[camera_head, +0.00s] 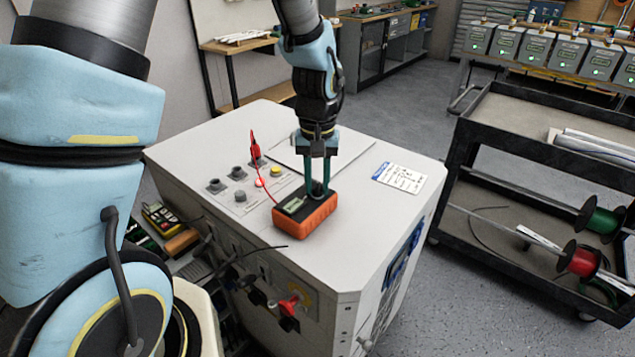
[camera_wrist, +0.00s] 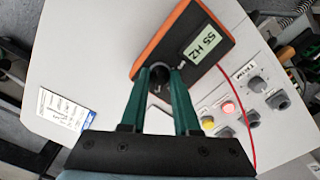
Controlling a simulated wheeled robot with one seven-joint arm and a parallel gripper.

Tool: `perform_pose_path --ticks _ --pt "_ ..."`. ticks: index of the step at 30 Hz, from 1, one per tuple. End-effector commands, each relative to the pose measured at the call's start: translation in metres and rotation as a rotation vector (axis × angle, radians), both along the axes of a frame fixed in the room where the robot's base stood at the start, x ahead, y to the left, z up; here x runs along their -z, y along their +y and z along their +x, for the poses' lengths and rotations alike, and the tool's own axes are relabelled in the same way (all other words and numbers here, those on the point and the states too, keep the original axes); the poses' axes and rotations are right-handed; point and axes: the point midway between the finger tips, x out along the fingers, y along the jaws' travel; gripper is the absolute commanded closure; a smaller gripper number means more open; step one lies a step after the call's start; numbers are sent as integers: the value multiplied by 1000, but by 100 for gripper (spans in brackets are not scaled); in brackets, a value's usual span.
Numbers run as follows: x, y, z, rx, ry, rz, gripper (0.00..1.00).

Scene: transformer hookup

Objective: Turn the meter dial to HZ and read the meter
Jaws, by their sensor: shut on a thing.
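The orange and black meter (camera_head: 305,211) lies face up on the white cabinet top. In the wrist view the meter (camera_wrist: 168,40) shows a screen (camera_wrist: 202,44) that reads 55 HZ. The dial (camera_wrist: 160,75) is a dark round knob near the end of the meter. My gripper (camera_head: 318,190) points down over the meter, and its green fingers (camera_wrist: 163,88) are shut on the dial. The fingers cover part of the dial, and its pointer cannot be made out.
A red probe (camera_head: 255,150) stands on the cabinet with its lead running to the meter. Knobs and lit buttons (camera_head: 260,182) are left of it. A printed card (camera_head: 399,178) lies at the right. A black cart (camera_head: 545,150) stands further right, with grey floor between.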

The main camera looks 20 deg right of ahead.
Motion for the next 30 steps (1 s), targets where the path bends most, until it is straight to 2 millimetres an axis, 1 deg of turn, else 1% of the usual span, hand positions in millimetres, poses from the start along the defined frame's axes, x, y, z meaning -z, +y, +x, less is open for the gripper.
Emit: perform_pose_path --ticks 7,20,21,28,29,30 --pt "0 0 0 57 1 0 100" --pt "0 1 0 66 0 1 100" --pt "0 1 0 66 0 1 69" --pt "0 0 0 66 1 0 43" --pt "0 0 0 66 0 0 40" --pt "0 0 0 65 0 0 40"
